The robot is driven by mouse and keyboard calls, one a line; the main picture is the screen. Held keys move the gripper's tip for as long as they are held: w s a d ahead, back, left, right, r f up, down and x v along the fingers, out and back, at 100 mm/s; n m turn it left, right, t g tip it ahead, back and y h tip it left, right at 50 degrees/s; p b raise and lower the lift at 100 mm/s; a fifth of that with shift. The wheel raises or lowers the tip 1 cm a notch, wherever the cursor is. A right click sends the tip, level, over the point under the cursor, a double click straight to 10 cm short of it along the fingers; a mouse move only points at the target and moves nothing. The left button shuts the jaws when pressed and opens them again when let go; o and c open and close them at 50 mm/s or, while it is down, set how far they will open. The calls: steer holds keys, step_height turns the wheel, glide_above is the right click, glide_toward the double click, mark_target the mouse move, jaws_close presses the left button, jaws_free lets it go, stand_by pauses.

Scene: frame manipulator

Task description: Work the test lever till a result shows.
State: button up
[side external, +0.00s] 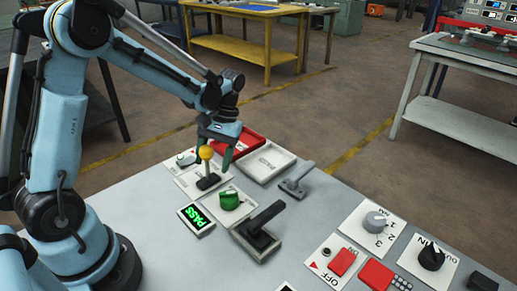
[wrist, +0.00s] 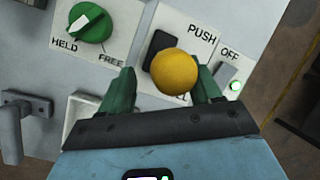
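The test lever has a yellow ball knob (side external: 206,152) on a short stem above a white plate (side external: 192,187) with a black base. In the wrist view the yellow knob (wrist: 172,72) stands beside the black slot and the word PUSH. My gripper (side external: 217,145) is over the lever, its green fingers apart on either side of the knob. A gap shows at the left finger; whether the right finger touches the knob I cannot tell. A small display (side external: 196,218) on the table reads PASS in lit green letters.
A green HELD/FREE knob (side external: 229,200), a black-handled lever (side external: 262,230) and a grey handle (side external: 297,180) stand close by. Dials and red switches fill the right.

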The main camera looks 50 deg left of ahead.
stand_by(0.3)
steer(key=v, duration=1.2)
steer(key=shift+r, duration=0.1)
steer(key=s+d+f+m+t, duration=0.2)
steer(key=s+d+m+t, duration=0.4)
steer(key=t, duration=0.5)
steer(key=shift+s+d+m, duration=0.4)
steer(key=shift+s+d, duration=0.5)
steer(key=shift+s, duration=0.5)
steer(key=shift+r, duration=0.1)
